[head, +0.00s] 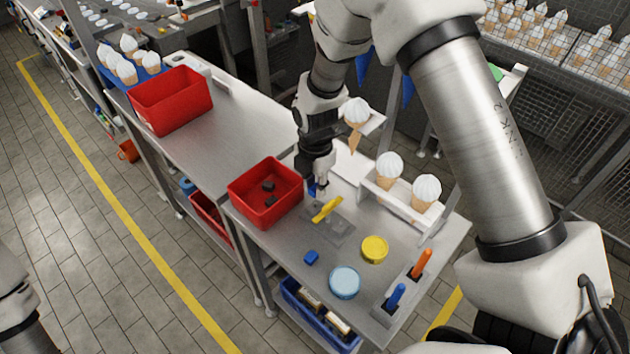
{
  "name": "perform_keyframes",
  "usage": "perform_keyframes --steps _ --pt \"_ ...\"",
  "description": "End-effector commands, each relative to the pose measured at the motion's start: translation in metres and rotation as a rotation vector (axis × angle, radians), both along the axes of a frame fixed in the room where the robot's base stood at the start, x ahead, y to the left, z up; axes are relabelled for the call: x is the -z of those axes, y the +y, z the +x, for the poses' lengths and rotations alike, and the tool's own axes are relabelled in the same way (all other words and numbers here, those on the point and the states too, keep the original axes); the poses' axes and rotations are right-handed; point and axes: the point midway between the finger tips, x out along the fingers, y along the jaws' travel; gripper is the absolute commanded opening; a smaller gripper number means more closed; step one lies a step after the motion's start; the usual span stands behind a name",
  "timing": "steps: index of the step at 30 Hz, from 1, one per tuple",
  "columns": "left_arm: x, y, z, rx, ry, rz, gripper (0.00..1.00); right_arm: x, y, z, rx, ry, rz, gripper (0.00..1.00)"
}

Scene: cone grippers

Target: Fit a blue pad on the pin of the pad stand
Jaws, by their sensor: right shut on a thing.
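My right gripper (317,188) points down over the table behind the grey pad stand (338,231), next to the red bin. It is shut on a small blue pad (312,189), mostly hidden by the fingers. A yellow lever-like part (327,209) sits on the stand, just in front of the gripper. I cannot make out the pin, or whether the held pad touches the stand. Another blue pad (311,257) lies loose on the table in front of the stand. My left gripper is out of view; only part of that arm shows at the lower left.
A red bin (251,215) with dark pieces stands left of the stand. A yellow round tin (375,249), a light-blue round tin (345,282) and a holder with orange (421,262) and blue (396,297) handles stand in front. A white cone rack (405,208) lines the right back.

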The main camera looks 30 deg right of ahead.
Motion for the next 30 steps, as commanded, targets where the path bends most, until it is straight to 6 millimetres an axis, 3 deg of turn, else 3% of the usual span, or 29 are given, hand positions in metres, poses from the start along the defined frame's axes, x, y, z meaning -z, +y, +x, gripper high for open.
perform_keyframes --steps 7,30 --pt "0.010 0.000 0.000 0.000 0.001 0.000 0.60 0.021 0.000 0.000 0.000 -0.001 -0.001 0.04" --pt "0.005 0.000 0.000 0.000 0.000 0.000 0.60 0.020 0.001 -0.001 0.000 -0.001 0.000 0.04"
